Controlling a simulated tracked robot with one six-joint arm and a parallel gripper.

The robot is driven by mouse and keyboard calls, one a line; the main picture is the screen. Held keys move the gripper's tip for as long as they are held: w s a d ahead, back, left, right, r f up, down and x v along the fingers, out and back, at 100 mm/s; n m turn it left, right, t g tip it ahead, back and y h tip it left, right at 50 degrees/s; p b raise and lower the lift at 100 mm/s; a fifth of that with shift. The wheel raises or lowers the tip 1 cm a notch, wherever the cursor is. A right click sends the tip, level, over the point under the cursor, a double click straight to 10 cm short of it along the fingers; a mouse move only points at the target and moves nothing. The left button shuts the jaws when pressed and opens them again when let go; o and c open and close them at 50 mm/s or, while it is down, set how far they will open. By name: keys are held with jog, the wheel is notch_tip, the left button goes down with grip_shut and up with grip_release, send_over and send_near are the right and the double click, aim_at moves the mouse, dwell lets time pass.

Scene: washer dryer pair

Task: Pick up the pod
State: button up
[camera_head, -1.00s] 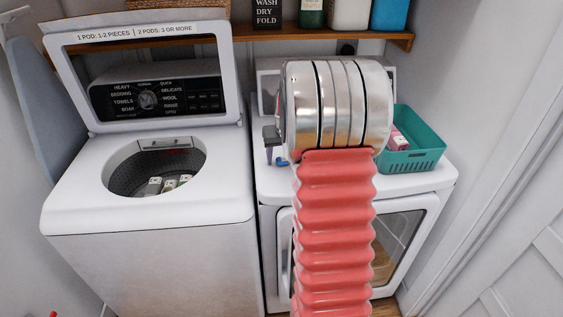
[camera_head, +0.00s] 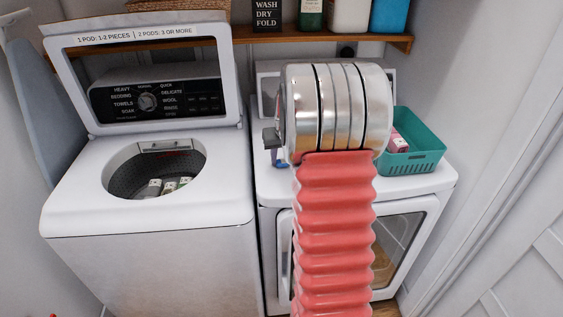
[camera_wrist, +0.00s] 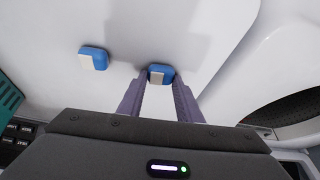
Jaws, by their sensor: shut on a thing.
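A blue and white pod (camera_wrist: 160,75) sits between the tips of my gripper's two fingers (camera_wrist: 160,82) in the wrist view. The fingers are shut on it, just over the white dryer top (camera_wrist: 130,30); I cannot tell if it still touches that top. A second blue and white pod (camera_wrist: 93,60) lies on the top to the left in the wrist view, apart from the fingers. In the head view my gripper (camera_head: 276,155) is mostly hidden behind my own silver wrist, low over the dryer top (camera_head: 420,182).
The washer (camera_head: 75,205) stands left with its lid (camera_head: 140,40) up and several tagged items in the drum. A teal basket (camera_head: 418,160) with a pink item stands on the dryer's right. A wooden shelf (camera_head: 265,33) with bottles hangs above the back.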

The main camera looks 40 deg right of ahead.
jog(key=shift+r, duration=0.1)
notch_tip(320, 180, up, 10)
dwell(0.4)
dwell(1.6)
